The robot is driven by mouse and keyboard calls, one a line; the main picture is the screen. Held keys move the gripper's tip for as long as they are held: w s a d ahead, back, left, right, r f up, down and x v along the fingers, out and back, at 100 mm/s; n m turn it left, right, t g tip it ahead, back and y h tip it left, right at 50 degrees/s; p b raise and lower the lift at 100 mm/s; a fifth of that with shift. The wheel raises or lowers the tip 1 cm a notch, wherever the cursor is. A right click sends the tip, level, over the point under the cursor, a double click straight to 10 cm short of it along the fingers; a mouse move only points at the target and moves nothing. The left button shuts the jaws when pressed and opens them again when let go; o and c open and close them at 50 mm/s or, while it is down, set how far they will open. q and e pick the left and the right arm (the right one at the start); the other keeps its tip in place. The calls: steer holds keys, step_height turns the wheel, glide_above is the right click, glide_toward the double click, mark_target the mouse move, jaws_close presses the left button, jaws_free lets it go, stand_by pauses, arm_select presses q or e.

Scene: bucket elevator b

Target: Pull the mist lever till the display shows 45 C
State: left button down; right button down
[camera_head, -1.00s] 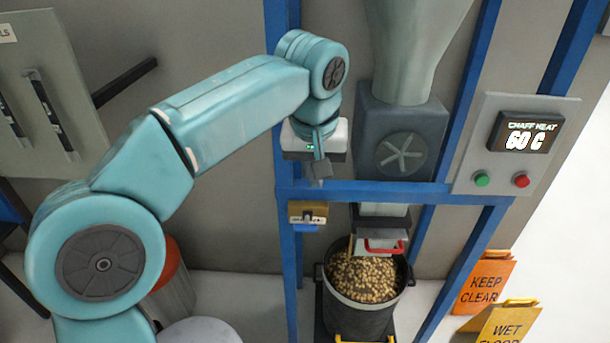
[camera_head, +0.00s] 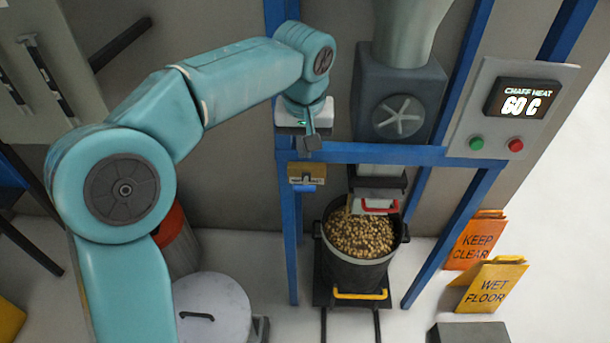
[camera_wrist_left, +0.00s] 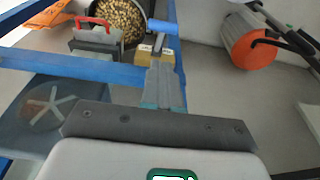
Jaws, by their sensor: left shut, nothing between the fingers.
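The display (camera_head: 520,98) is headed CHAFF HEAT and reads 60 C. A small tan box with a blue handle, which looks like the mist lever (camera_head: 304,188), is fixed below the blue crossbar. In the left wrist view, the lever box (camera_wrist_left: 147,53) lies just beyond my fingertips, with its blue handle on the far side. My left gripper (camera_head: 310,143) is shut and empty, pointing down in front of the crossbar just above the box. In the wrist view the shut fingers (camera_wrist_left: 162,82) overlap the box's near edge; I cannot tell if they touch. My right gripper is not in view.
A pot of beans (camera_head: 350,272) stands under a chute with a red handle (camera_head: 380,206). The blue crossbar (camera_head: 395,154) runs behind my gripper. Green (camera_head: 477,143) and red (camera_head: 515,145) buttons sit below the display. Orange and yellow floor signs (camera_head: 490,287) stand at right.

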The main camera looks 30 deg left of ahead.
mark_target(305, 185)
arm_select(q)
steer(key=x, duration=0.5)
steer(key=s+x, duration=0.1)
steer(key=x, duration=0.1)
steer(key=shift+d+f, duration=0.25)
steer(key=shift+f, duration=0.1)
steer(key=shift+s+d+f, duration=0.1)
steer(key=shift+s+f, duration=0.15)
steer(key=shift+f, duration=0.2)
steer(key=shift+w, duration=0.1)
